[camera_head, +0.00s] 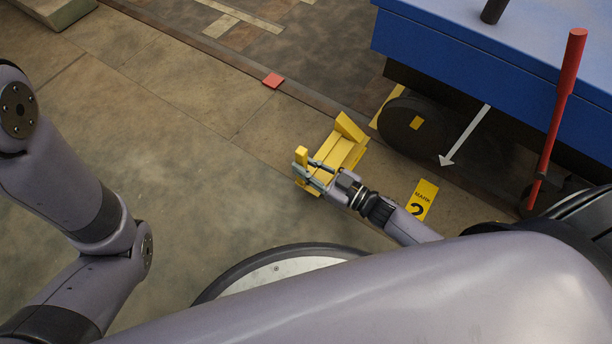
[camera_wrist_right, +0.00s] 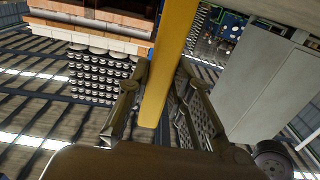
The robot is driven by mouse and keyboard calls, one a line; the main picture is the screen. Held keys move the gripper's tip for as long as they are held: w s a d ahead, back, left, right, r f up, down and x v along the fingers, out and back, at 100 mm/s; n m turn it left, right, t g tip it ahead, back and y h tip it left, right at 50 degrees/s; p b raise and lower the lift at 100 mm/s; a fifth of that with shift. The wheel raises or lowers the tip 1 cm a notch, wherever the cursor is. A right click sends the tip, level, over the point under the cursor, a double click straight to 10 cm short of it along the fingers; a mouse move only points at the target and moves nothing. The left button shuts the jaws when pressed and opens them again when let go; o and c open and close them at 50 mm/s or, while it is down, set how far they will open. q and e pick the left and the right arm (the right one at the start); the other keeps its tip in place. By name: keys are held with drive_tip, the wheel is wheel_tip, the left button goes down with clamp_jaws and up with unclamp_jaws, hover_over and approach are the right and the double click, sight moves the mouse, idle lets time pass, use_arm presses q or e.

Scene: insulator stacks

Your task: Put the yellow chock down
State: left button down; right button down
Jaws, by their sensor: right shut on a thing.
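The yellow chock (camera_head: 342,150) is in the middle of the head view, left of a dark wheel (camera_head: 398,128) under a blue vehicle. A gap shows between chock and wheel. My right gripper (camera_head: 311,172) is shut on an upright yellow part at the chock's near end. In the right wrist view a yellow bar of the chock (camera_wrist_right: 172,70) stands between the two fingers (camera_wrist_right: 160,105). I cannot tell whether the chock touches the floor. My left arm shows at the left, but its gripper is out of view.
The blue vehicle (camera_head: 480,50) with a red lever (camera_head: 560,105) and a white arrow (camera_head: 464,138) fills the upper right. A yellow plate marked "2" (camera_head: 422,199) lies near my right wrist. Floor left of the chock is clear.

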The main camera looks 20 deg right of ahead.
sight(306, 184)
drive_tip(key=shift+w+f+b, duration=0.1)
drive_tip(key=shift+f+b, duration=0.25)
wheel_tip(306, 184, down, 3)
drive_tip(key=shift+f+b, duration=0.1)
drive_tip(key=shift+b, duration=1.1)
drive_tip(key=c, duration=1.9)
unclamp_jaws()
drive_tip(key=shift+f, duration=0.2)
drive_tip(key=o, duration=0.5)
drive_tip(key=shift+c, duration=0.2)
drive_tip(key=shift+r, duration=0.15)
